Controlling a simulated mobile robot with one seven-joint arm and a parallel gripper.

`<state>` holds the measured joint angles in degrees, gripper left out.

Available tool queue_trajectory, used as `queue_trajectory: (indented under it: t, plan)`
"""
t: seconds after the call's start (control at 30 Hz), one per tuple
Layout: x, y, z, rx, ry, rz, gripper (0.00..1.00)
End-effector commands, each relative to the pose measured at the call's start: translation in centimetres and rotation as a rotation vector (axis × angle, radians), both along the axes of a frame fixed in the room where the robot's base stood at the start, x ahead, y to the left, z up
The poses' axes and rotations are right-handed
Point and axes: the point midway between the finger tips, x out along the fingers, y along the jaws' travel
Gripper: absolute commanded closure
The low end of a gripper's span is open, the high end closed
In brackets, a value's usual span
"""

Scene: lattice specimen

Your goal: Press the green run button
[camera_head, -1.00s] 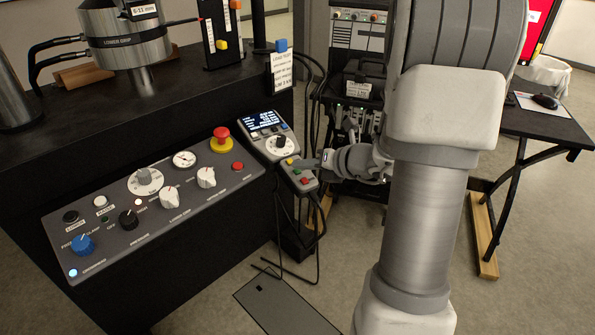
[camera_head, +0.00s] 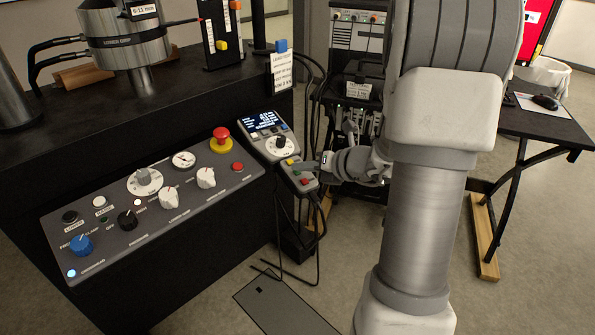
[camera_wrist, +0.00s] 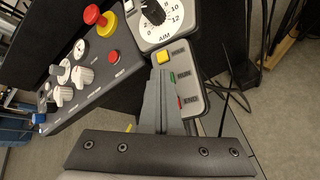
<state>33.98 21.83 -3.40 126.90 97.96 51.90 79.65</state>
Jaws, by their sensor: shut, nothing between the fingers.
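The green run button (camera_wrist: 172,77) is on a grey pendant box (camera_wrist: 189,96), between a yellow button (camera_wrist: 162,57) and a red END button (camera_wrist: 180,101). The pendant also shows in the head view (camera_head: 299,177), where the green button is small and hard to make out. My gripper (camera_wrist: 160,74) is shut and empty. In the wrist view its fingertips appear just beside the green button, on its left, and partly cover the pendant face. In the head view my gripper (camera_head: 306,165) reaches in from the right over the pendant. I cannot tell whether the tips touch it.
A display unit with a dial (camera_head: 279,142) adjoins the pendant. A sloped console (camera_head: 150,205) with knobs and a red emergency stop (camera_head: 221,135) is to its left. Cables (camera_head: 285,235) hang below the pendant. A black desk (camera_head: 545,125) stands at the right.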

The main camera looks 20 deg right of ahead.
Motion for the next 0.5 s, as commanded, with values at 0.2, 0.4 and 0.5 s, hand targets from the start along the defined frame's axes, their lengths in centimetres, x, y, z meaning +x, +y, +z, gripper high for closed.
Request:
queue_trajectory:
  t: [0.2, 0.4, 0.5]
  plan:
    - [0.0, 0.05, -0.1, 0.0, 0.002, 0.001, 1.0]
    - [-0.06, 0.04, 0.21, 0.0, 0.002, 0.001, 1.0]
    - [-0.19, 0.0, 0.76, 0.0, 0.002, 0.001, 1.0]
